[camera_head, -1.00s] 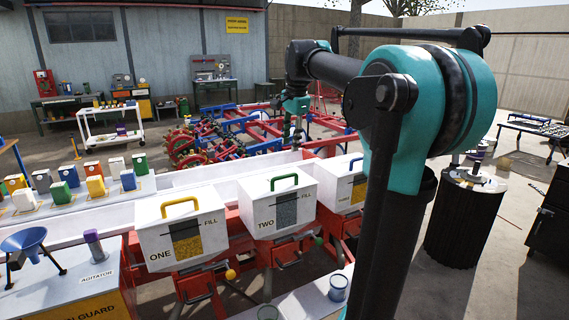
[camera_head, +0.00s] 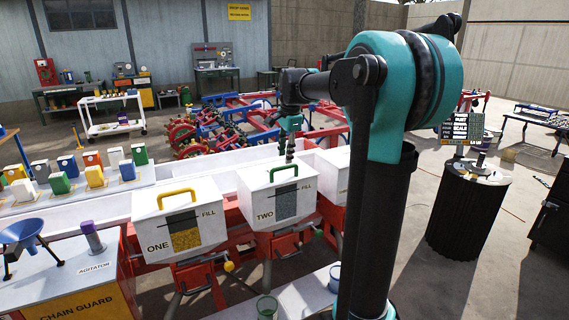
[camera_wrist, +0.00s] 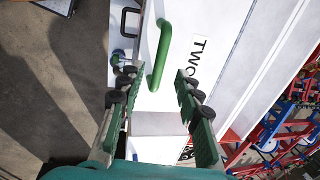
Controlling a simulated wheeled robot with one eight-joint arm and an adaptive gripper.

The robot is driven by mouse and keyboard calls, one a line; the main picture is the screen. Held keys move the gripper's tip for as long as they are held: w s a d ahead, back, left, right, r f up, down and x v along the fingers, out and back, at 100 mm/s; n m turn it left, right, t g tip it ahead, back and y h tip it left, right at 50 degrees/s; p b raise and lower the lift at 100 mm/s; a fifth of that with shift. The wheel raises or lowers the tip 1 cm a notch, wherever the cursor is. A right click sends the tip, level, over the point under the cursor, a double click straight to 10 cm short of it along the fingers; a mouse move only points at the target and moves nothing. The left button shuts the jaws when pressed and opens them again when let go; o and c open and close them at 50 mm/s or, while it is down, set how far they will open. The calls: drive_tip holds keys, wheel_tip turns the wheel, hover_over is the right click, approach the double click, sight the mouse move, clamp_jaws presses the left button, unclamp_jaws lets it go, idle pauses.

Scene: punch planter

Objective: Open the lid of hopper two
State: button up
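Hopper two (camera_head: 258,196) is a white box marked TWO and FILL, with a dark-and-grey front panel and a green handle (camera_head: 284,168) on its lid. The lid looks closed. My gripper (camera_head: 290,150) is just above and behind the handle in the head view, with its fingers partly hidden. In the wrist view my gripper (camera_wrist: 157,82) is open and empty, its two toothed fingers spread. The green handle (camera_wrist: 160,58) shows between and beyond the fingertips, over the white lid (camera_wrist: 190,25). Contact with the handle cannot be told.
Hopper one (camera_head: 150,226), with a yellow handle, stands to the left. Another white hopper (camera_head: 328,176) to the right is partly hidden by my arm. A red and blue frame (camera_head: 225,135) lies behind. A black drum (camera_head: 466,215) stands at the right.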

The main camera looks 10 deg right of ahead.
sight(285, 167)
drive_tip(key=shift+w+a+f, duration=0.1)
drive_tip(key=shift+w+f, duration=0.1)
drive_tip(key=shift+f, duration=0.85)
drive_tip(key=shift+w+f, duration=0.15)
drive_tip(key=shift+f, duration=0.85)
clamp_jaws()
